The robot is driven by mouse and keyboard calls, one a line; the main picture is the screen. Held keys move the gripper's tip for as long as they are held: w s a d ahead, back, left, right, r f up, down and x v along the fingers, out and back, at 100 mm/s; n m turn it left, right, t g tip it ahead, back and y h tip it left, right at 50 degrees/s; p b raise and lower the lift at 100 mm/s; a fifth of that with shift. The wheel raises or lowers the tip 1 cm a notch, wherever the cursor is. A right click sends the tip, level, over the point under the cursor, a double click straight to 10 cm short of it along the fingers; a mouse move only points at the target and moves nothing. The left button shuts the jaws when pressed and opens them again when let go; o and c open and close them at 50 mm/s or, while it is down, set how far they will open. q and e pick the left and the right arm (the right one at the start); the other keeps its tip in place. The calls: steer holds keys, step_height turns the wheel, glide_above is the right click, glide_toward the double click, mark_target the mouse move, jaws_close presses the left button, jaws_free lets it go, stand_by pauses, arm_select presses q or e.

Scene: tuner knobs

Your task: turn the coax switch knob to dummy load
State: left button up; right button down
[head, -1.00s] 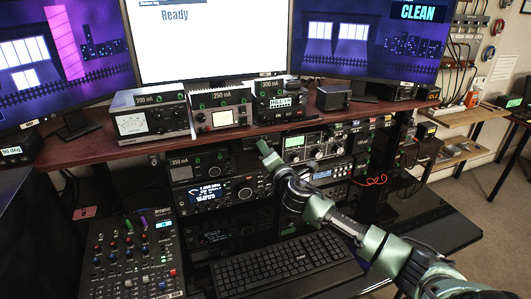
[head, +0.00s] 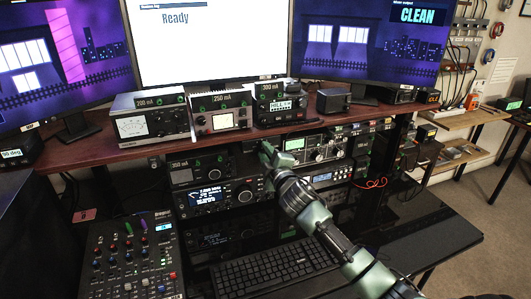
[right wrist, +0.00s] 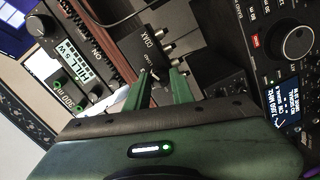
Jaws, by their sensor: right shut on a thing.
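The coax switch (right wrist: 150,47) is a small dark box with a white COAX label, seen in the right wrist view under the front edge of the shelf. My right gripper (head: 267,151) reaches up to it in the head view, and its arm comes in from the lower right. In the right wrist view the two green fingers of the right gripper (right wrist: 158,78) are at the front of the box, shut on its knob. The knob is mostly hidden between the fingers, so I cannot read its position. My left gripper is not in view.
Meters and tuners (head: 213,111) stand on the wooden shelf (head: 110,146) above. A radio with a lit display (head: 215,196) and other units are stacked close below. A mixer (head: 128,255) and a keyboard (head: 275,272) lie in front.

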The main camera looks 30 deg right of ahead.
steer(key=shift+f+m, duration=0.1)
steer(key=shift+m, duration=0.9)
steer(key=c, duration=1.2)
jaws_free()
steer(key=b+v, duration=0.1)
steer(key=v, duration=0.7)
